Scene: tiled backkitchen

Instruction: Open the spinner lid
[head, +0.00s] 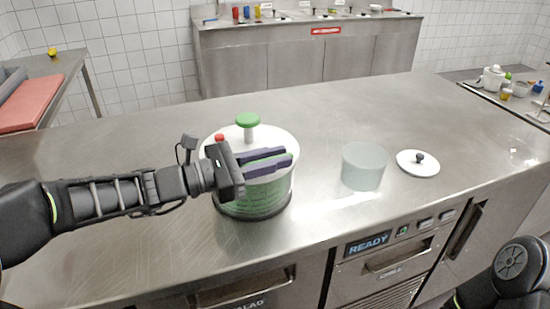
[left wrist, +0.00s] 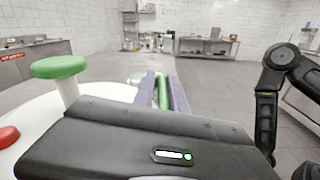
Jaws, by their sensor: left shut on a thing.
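The spinner is a round bowl with green showing through its side (head: 255,200), standing on the steel counter. Its white lid (head: 282,141) sits on top, with a raised green knob (head: 248,120) and a red button (head: 219,138). The lid (left wrist: 95,102), green knob (left wrist: 59,67) and red button (left wrist: 8,137) also show in the left wrist view. My left gripper (head: 268,162) reaches across the lid's front edge, its purple fingers shut on a green bar (left wrist: 162,97). The fingers cover part of the lid's rim. My right gripper is out of view.
A translucent container (head: 364,167) stands right of the spinner, beside a white lid with a black knob (head: 418,162). A red board (head: 30,103) lies on the left side table. The counter's back middle (head: 340,115) is clear.

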